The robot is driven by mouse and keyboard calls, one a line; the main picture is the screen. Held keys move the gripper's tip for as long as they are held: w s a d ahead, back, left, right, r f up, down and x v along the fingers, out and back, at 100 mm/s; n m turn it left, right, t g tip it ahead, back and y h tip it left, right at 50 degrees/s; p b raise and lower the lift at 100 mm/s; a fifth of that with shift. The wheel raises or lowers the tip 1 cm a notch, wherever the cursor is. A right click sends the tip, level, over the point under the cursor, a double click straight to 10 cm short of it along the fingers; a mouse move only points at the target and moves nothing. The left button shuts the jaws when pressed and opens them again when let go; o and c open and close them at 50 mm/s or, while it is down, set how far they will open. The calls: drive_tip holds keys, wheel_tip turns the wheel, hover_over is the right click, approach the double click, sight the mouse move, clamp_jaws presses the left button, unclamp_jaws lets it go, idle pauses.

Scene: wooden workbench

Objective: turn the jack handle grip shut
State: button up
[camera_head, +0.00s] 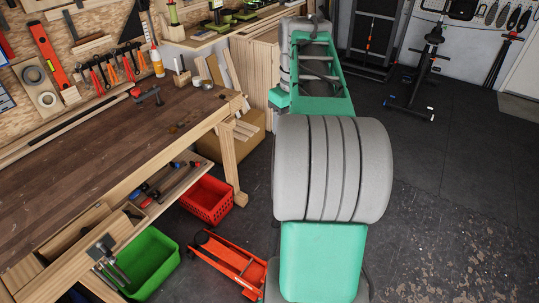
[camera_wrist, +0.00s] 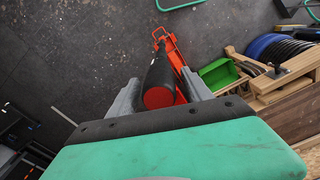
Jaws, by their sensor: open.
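The red-orange floor jack (camera_head: 229,263) sits low on the dark floor beside the workbench, partly cut off by my arm. In the wrist view the jack (camera_wrist: 176,57) lies beyond my gripper. Its handle grip (camera_wrist: 159,73), a black cylinder with a red end, points toward the wrist camera. My gripper (camera_wrist: 160,95) is open, with one grey finger on each side of the handle grip. I cannot tell whether either finger touches it. My gripper and the handle grip do not show in the head view.
A cardboard box (camera_head: 231,147) is behind.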

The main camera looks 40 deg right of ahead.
drive_tip(key=shift+f, duration=0.1)
drive_tip(key=n+b, duration=0.2)
drive_tip(key=shift+f+n+b, duration=0.3)
drive_tip(key=shift+n+b, duration=0.6)
drive_tip(key=shift+n, duration=0.7)
drive_tip(key=n, duration=0.5)
drive_tip(key=shift+r, duration=0.3)
drive_tip(key=n, duration=0.4)
drive_tip(key=shift+s+r+n+t, duration=0.1)
drive_tip(key=shift+r+n+t, duration=0.05)
drive_tip(key=shift+n+t, duration=0.2)
wheel_tip(320, 180, up, 8)
drive_tip(key=p, duration=0.5)
drive_tip(key=shift+s+a+f+p, duration=0.15)
drive_tip(key=shift+f+p, duration=0.1)
drive_tip(key=shift+p, duration=0.1)
drive_tip(key=a+f+m+b, duration=0.3)
drive_tip(key=a+f+b, duration=0.5)
drive_tip(key=f, duration=0.4)
drive_tip(key=a+f+m+b, duration=0.4)
drive_tip(key=a+f+b, duration=0.4)
drive_tip(key=f, duration=0.5)
drive_tip(key=a+f+m+t+b, duration=0.1)
drive_tip(key=a+f+m+b, duration=0.3)
drive_tip(key=f, duration=0.9)
drive_tip(key=s+a+b, duration=0.1)
drive_tip(key=a+b, duration=0.2)
drive_tip(key=b, duration=0.2)
drive_tip(key=shift+a+y, duration=0.4)
